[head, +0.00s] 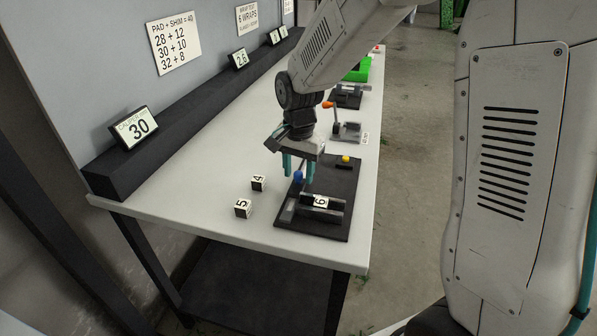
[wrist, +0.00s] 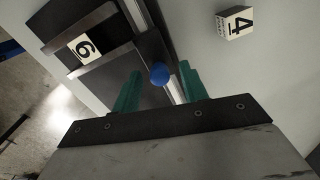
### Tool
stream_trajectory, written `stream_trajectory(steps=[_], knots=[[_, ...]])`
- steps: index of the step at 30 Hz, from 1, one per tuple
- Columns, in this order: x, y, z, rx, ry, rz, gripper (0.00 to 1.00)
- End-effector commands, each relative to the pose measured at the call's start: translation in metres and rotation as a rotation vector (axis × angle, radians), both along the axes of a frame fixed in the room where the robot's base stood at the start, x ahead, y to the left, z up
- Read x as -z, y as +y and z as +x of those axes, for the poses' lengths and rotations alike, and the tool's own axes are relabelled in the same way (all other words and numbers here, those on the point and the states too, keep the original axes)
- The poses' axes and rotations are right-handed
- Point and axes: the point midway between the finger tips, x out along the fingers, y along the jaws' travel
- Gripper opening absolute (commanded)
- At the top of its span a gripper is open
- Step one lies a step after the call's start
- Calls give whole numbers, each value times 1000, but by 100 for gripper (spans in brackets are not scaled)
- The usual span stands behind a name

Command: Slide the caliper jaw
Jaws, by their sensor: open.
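The caliper is on a black board (head: 343,173) at the near end of the white table. Its sliding jaw carries a blue knob (head: 298,176), which also shows in the wrist view (wrist: 159,74). A block marked 6 (head: 321,201) sits between dark bars of the caliper; in the wrist view the block (wrist: 85,47) is at upper left. My gripper (head: 297,170) is open, its teal fingers pointing down around the knob. In the wrist view the gripper (wrist: 160,72) has one finger on each side of the knob, with a gap visible on the left. Contact on the right is unclear.
Loose blocks marked 4 (head: 258,183) and 5 (head: 243,208) stand left of the board. A caliper display (head: 135,127) on the back ledge reads 30. A yellow knob (head: 346,158) is on the board's far side. Another fixture (head: 347,131) stands farther back.

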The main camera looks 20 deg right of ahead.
Motion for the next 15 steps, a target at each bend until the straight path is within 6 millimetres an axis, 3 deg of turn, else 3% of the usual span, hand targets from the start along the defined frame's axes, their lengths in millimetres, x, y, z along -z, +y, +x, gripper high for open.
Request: stream_trajectory(steps=[10, 11, 15], knots=[[6, 0, 0, -1, -1, 0, 43], [6, 0, 0, -1, -1, 0, 38], [6, 0, 0, -1, -1, 0, 0]])
